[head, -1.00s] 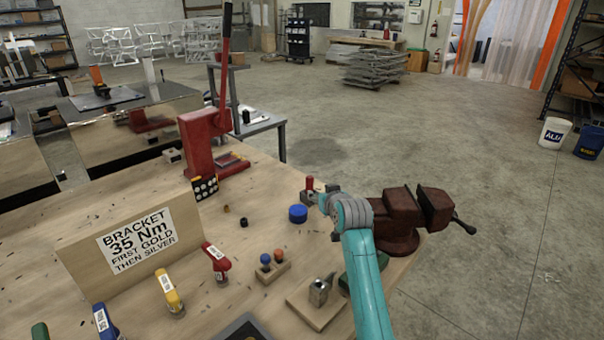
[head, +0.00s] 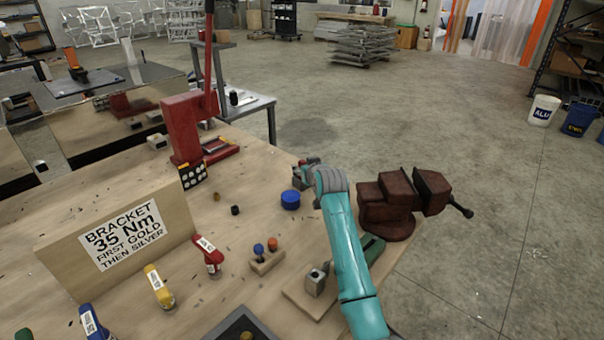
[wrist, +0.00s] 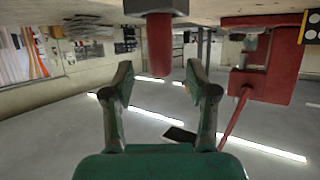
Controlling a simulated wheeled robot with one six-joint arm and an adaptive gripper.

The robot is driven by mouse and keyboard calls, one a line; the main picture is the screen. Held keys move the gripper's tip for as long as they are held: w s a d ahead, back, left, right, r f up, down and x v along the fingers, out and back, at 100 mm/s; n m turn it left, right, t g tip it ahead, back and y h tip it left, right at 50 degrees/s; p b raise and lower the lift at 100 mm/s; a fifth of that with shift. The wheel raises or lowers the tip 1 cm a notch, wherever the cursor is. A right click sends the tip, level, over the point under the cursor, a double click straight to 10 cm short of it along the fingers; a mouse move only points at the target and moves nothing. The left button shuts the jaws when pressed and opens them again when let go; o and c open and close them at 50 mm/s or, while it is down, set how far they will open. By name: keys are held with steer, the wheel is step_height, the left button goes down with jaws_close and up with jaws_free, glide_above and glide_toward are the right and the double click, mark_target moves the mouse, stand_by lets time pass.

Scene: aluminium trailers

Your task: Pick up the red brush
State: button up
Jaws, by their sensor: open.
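The red brush shows in the wrist view as a red upright handle (wrist: 159,45) on a dark grey base. That view is upside down, with the bench surface along its top. My gripper (wrist: 158,83) is open, its two fingers apart to either side of the handle's line, with nothing held. The handle appears just beyond the fingertips; contact cannot be told. In the head view my gripper (head: 304,174) is at the far right part of the wooden bench (head: 255,180), and it and my arm mostly hide the brush.
A dark red vise (head: 385,205) stands close right of my arm. A blue round object (head: 290,200) lies just left of my gripper. A tall red press (head: 183,130) stands farther left. A wooden holder (head: 267,262) and a sign block (head: 60,255) are nearer.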

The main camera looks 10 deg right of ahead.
steer(key=shift+x, duration=2)
steer(key=c, duration=1.1)
